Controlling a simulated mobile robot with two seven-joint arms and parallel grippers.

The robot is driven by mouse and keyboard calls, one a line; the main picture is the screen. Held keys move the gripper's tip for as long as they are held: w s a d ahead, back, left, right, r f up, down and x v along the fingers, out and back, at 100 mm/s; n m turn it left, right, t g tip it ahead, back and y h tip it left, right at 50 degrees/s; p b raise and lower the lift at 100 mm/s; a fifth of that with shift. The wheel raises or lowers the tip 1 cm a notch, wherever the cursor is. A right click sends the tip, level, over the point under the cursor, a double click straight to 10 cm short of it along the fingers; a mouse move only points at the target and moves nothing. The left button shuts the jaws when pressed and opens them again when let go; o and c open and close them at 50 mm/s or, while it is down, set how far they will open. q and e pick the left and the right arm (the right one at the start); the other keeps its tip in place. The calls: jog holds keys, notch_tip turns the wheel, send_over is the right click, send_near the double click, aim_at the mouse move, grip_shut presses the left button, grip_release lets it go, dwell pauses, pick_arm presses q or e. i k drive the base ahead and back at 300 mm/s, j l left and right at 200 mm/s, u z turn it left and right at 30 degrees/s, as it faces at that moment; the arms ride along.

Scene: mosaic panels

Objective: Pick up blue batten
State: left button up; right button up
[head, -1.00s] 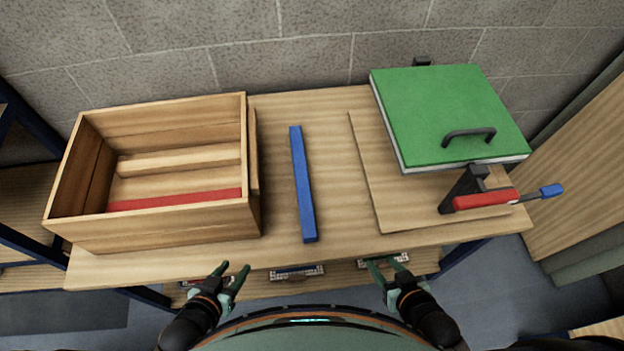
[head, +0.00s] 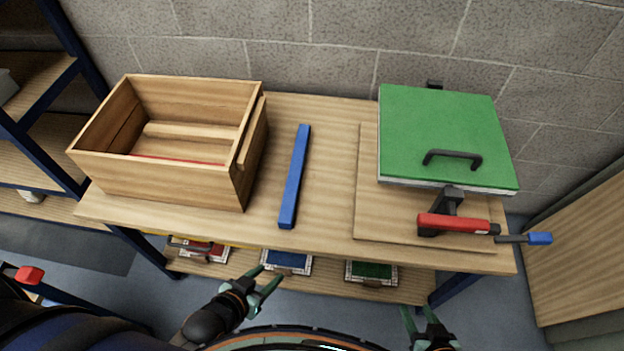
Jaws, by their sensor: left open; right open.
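The blue batten (head: 294,176) lies flat on the wooden table (head: 320,230), running from back to front in the gap between the wooden crate and the thin board. It is fully visible and nothing touches it. My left gripper (head: 268,282) is open and empty in front of the table's front edge, below and a little left of the batten's near end. My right gripper (head: 425,318) is open and empty, low at the bottom of the view, further right and clear of the table.
A wooden crate (head: 165,188) holding a red strip (head: 180,160) stands left of the batten. On the right, a green panel with a handle (head: 440,125) and a red-handled clamp (head: 455,224) sit on a thin board (head: 368,200). Mosaic panels (head: 371,272) lie on a lower shelf.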

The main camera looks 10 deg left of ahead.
aim_at(286, 217)
jog(key=l+u, duration=0.25)
jog(key=u, duration=0.15)
jog(key=k+l+u, duration=0.15)
jog(key=u, duration=0.25)
